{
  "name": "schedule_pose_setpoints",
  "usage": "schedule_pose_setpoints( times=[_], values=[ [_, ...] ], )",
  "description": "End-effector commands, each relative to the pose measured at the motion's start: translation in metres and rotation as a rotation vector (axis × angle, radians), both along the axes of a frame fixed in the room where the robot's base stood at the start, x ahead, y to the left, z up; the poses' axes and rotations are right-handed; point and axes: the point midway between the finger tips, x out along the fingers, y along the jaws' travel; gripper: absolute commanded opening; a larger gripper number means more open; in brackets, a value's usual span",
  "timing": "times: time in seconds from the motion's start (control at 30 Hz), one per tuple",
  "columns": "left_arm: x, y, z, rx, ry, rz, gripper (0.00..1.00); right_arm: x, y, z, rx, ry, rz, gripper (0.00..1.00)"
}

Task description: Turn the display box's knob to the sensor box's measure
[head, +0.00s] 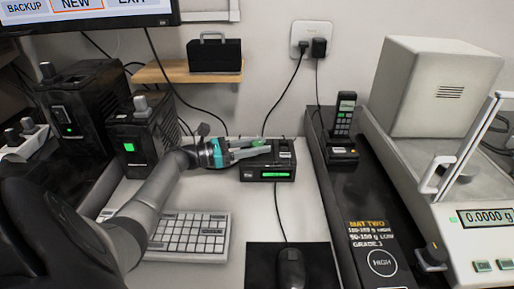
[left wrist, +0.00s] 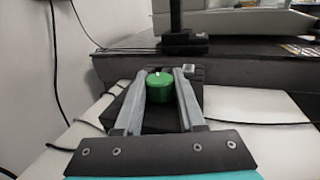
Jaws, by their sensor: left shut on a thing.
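The display box (head: 268,175) is a small black box with a lit green display, on the white table right of the keyboard. Its round green knob (head: 258,142) is on top; in the left wrist view the knob (left wrist: 160,88) sits between my fingers. My left gripper (head: 256,150) reaches in from the left and is shut on the knob. The display's figures are too small to read. I cannot tell which box is the sensor box. My right gripper is not in view.
A keyboard (head: 188,236) lies below my left arm, and a mouse (head: 290,268) on a dark mat. Black boxes (head: 140,140) stand at left. A handset (head: 343,118) stands right of the display box. A scale (head: 478,235) is at far right. Cables run behind.

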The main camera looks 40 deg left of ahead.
Motion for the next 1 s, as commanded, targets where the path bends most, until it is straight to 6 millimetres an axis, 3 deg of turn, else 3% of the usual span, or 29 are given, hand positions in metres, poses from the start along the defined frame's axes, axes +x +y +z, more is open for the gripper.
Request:
schedule_pose_setpoints(
  times=[0.43, 0.47, 0.5, 0.7, 1.0],
  values=[
    [0.0009, -0.0011, 0.0021, -0.002, -0.005, -0.006, 0.0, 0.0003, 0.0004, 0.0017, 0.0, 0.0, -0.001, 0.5],
    [0.0009, -0.001, 0.0021, -0.002, -0.005, -0.006, 0.42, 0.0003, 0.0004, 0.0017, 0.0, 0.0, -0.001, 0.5],
    [0.0009, -0.001, 0.0021, -0.001, -0.004, -0.006, 0.47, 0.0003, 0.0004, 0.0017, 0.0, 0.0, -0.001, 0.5],
    [0.0004, -0.0006, 0.001, -0.001, -0.002, -0.005, 0.69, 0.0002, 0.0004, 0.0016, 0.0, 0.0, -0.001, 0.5],
    [0.0002, -0.0002, 0.0016, -0.001, -0.001, -0.004, 0.69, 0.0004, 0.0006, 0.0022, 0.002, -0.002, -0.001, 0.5]
  ],
)
